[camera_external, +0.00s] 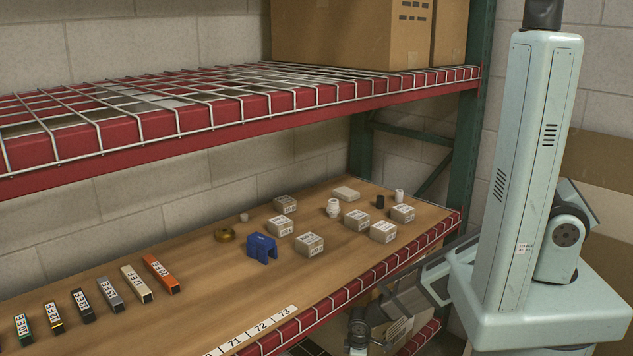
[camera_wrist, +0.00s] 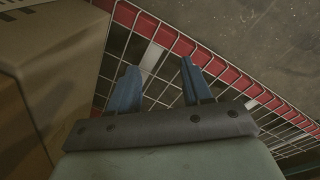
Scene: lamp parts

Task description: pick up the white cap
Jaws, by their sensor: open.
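Several small pale parts stand on the wooden shelf in the external view, any of which may be the white cap. One is a white cylinder (camera_external: 399,195) at the back right, beside a black cylinder (camera_external: 380,201). Another is a white stepped piece (camera_external: 333,208), and a small beige-white piece (camera_external: 244,216) sits farther left. I cannot tell for sure which is the cap. My gripper (camera_wrist: 158,66) is open and empty in the wrist view, its two blue fingers apart over wire mesh. In the external view my arm reaches low, in front of the shelf's front edge, away from these parts.
Several small labelled boxes (camera_external: 309,244), a blue bracket (camera_external: 262,248) and a gold ring (camera_external: 225,234) stand around the pale parts. A row of labelled blocks (camera_external: 161,274) lies at left. A red-edged upper wire shelf (camera_external: 250,106) hangs above. The front middle wood is clear.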

